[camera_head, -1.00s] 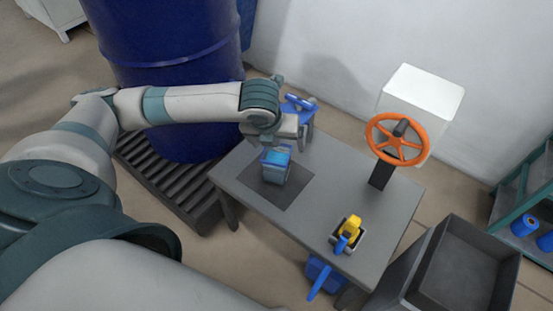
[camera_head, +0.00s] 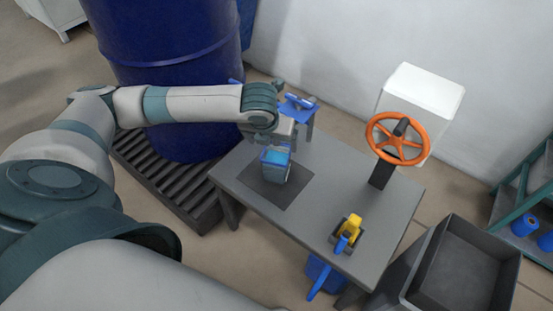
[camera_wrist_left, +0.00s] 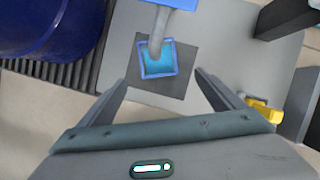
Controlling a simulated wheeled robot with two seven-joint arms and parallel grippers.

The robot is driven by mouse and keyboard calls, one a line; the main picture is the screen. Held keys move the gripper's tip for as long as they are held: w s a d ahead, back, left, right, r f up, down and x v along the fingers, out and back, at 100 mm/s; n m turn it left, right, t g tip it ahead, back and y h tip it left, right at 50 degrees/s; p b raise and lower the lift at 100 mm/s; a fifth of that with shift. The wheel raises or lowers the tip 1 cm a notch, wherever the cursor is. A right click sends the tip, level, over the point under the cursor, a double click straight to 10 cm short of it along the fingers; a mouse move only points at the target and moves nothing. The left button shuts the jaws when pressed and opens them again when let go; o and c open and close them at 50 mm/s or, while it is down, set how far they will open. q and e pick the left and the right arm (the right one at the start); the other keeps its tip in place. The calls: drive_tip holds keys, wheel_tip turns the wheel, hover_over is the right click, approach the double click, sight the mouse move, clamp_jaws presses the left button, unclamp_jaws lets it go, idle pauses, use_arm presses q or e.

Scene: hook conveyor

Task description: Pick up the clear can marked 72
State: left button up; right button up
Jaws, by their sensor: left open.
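A clear, box-shaped can with a blue rim and blue-tinted inside (camera_head: 275,166) stands on a dark square mat (camera_head: 262,192) on the grey table. I cannot read any number on it. My left gripper (camera_head: 279,143) is close above and behind the can in the head view, partly covering its top. In the left wrist view the can (camera_wrist_left: 168,62) lies just beyond and between the spread fingers (camera_wrist_left: 160,80), with nothing held. A grey post under a blue bar overlaps the can there. My right gripper is in neither view.
A blue fixture (camera_head: 298,106) stands behind my gripper at the table's back edge. A yellow-and-blue part (camera_head: 349,233) sits near the front. A blue drum (camera_head: 172,70) is left, a dark bin (camera_head: 465,265) right.

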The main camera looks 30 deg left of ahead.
use_arm(q)
hover_over(277, 164)
drive_tip(key=a, duration=0.1)
wheel_tip(277, 164, down, 6)
drive_tip(key=shift+w+f, duration=0.3)
drive_tip(key=shift+f, duration=0.25)
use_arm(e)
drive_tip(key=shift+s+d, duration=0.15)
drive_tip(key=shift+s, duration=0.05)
use_arm(q)
drive_tip(key=shift+a, duration=0.1)
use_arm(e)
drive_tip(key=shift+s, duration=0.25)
use_arm(q)
drive_tip(key=x, duration=0.5)
drive_tip(key=shift+w+a, duration=0.1)
drive_tip(key=shift+a, duration=0.15)
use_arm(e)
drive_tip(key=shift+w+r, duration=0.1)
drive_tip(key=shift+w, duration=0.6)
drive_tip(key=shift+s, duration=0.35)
